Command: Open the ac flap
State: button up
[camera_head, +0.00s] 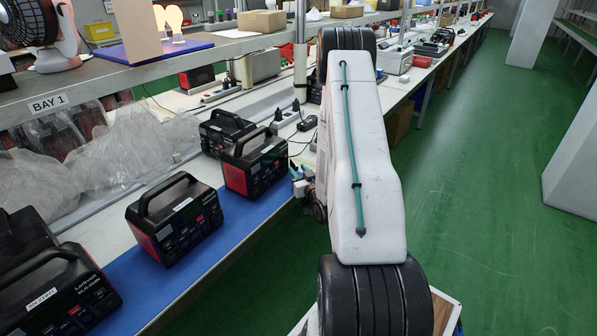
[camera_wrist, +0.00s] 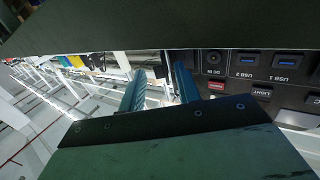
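The black and red power station (camera_head: 255,165) stands on the blue mat beside my gripper. Its front panel (camera_wrist: 270,75) shows at the right of the wrist view, upside down, with USB ports, a round DC port, a red button and a LIGHT button. I cannot pick out the AC flap; the panel is cut off at the right edge and partly hidden by my gripper's body. My gripper (camera_wrist: 158,82) has two teal fingers apart with nothing between them, the right one close to the panel's edge. In the head view my gripper (camera_head: 299,184) is mostly hidden behind my arm.
More power stations stand along the bench, one (camera_head: 176,220) nearer and one (camera_head: 225,130) behind. The blue mat (camera_head: 205,255) is bare at its front edge. A power strip (camera_head: 284,120) and cables lie behind. A shelf (camera_head: 150,70) overhangs the bench. Green floor (camera_head: 480,200) is clear on the right.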

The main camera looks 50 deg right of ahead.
jog(key=shift+w+d, duration=0.15)
jog(key=shift+w, duration=0.1)
grip_shut()
jog(key=shift+d+y, duration=0.1)
jog(key=shift+y, duration=0.2)
